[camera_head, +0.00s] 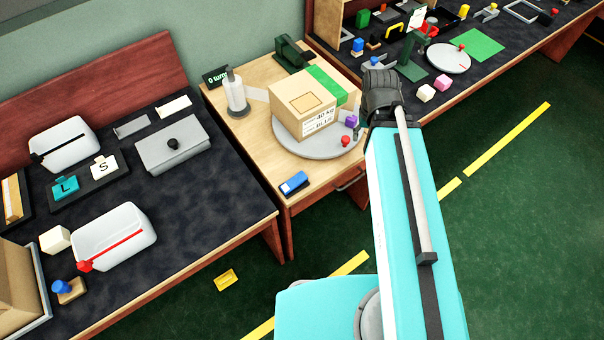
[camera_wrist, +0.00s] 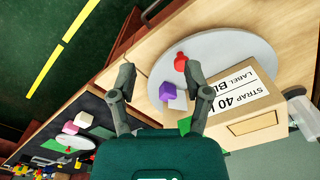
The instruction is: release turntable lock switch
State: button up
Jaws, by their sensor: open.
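The round grey turntable (camera_head: 292,145) sits on the middle wooden table and also shows in the wrist view (camera_wrist: 228,45). A small red knob (camera_head: 346,141), which looks like the lock switch, stands at its near-right edge. In the wrist view the red knob (camera_wrist: 181,62) lies between the fingertips, close to the right one. My gripper (camera_wrist: 160,72) is open and empty, its fingers spread over the turntable edge. I cannot tell whether a finger touches the knob. In the head view my wrist largely hides the gripper.
A cardboard box (camera_head: 293,108) with a label and green strip stands on the turntable, beside a purple block (camera_head: 351,120). A strap roll (camera_head: 236,95) and a blue item (camera_head: 294,183) lie on the same table. Another turntable (camera_head: 447,60) is on the right bench.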

aim_at(289, 185)
jog(key=u, duration=0.5)
jog(key=k, duration=1.05)
jog(key=z, duration=0.4)
